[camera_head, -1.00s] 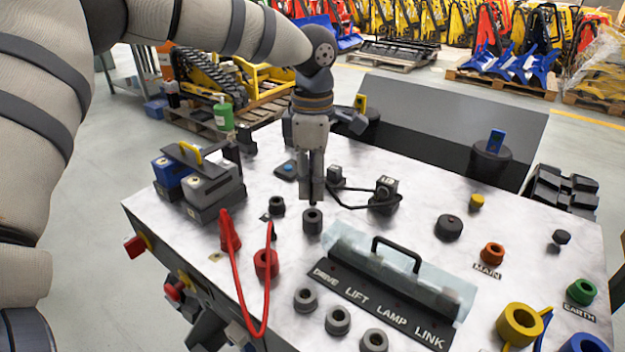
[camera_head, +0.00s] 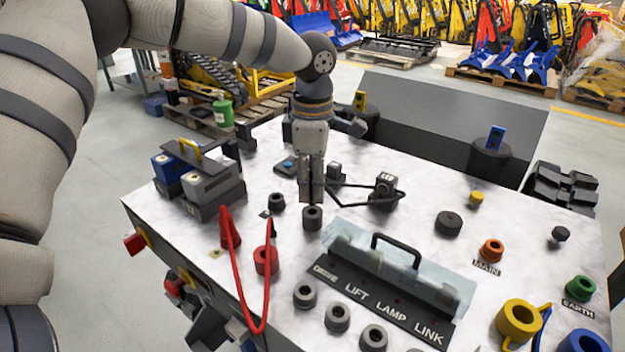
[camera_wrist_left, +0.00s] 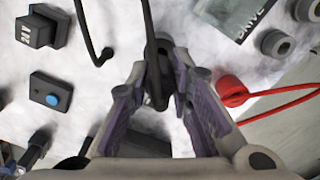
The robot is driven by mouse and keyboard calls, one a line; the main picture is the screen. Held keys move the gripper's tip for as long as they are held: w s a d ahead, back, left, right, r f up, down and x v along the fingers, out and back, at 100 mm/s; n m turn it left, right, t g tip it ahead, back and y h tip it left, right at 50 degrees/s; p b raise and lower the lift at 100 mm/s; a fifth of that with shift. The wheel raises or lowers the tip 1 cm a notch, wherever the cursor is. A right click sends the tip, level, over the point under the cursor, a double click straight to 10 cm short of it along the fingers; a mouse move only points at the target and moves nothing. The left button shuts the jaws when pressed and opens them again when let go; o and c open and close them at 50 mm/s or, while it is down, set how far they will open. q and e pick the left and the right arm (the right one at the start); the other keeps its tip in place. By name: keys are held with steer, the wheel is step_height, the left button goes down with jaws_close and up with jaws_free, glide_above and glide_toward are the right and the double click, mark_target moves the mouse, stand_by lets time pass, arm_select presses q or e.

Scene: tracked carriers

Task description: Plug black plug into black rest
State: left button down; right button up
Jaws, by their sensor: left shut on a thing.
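My left gripper (camera_head: 312,198) points straight down over the worktop, its fingers shut on the black plug. In the left wrist view the black plug (camera_wrist_left: 157,80) is a dark slim body between the fingertips, with a black cable running from it. In the head view the fingers mostly hide the plug. The black rest (camera_head: 312,218), a short dark ring-shaped socket, stands directly below the fingertips. The fingertips reach its top rim; I cannot tell whether the plug tip is inside. My right gripper is not in view.
A similar dark socket (camera_head: 277,202) stands just left. A red lead (camera_head: 238,285) loops at the front left. A clear cover with a black handle (camera_head: 396,242) lies to the front right.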

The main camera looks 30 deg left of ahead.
mark_target(312, 197)
arm_select(q)
steer(key=shift+f, duration=1.65)
steer(key=c, duration=1.4)
jaws_free()
steer(key=shift+o, duration=0.2)
step_height(312, 197, up, 12)
steer(key=shift+r, duration=0.1)
